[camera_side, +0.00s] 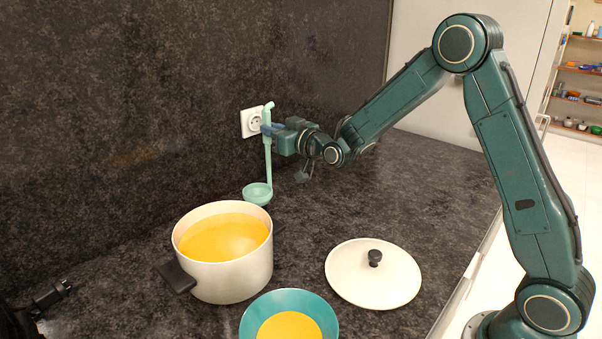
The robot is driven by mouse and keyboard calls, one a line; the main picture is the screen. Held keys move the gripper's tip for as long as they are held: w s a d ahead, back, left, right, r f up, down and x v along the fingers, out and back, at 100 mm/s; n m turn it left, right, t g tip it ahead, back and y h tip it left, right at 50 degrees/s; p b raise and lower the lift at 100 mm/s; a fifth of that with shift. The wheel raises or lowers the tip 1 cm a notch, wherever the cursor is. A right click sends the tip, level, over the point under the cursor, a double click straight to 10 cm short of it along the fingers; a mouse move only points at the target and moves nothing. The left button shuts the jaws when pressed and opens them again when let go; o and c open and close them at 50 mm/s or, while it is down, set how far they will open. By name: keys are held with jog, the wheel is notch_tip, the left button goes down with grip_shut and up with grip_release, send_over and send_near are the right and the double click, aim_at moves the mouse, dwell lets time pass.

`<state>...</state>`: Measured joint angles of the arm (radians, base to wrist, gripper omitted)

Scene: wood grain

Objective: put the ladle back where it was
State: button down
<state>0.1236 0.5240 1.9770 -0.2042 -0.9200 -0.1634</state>
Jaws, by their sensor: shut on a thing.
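The ladle (267,165) is mint green, with a long upright handle and a bowl (257,193) at its lower end. My gripper (268,130) is shut on the upper part of the handle, below its bent top. The ladle's bowl is behind the white pot (222,282) in the picture; whether it touches the counter I cannot tell. The pot holds yellow-orange soup and has dark handles. A teal bowl (330,314) with the same coloured soup stands in front of it.
The white lid (345,284) with a black knob lies on the dark counter (420,200), right of the pot. A wall socket (250,122) is behind my gripper. A black plug and cord (52,293) lie at the lower left. The counter behind the lid is clear.

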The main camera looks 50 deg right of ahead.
jog(key=shift+f, duration=1.5)
jog(key=c, duration=1.4)
grip_release()
jog(key=shift+c, duration=0.2)
jog(key=s, duration=1.2)
jog(key=shift+r, duration=0.2)
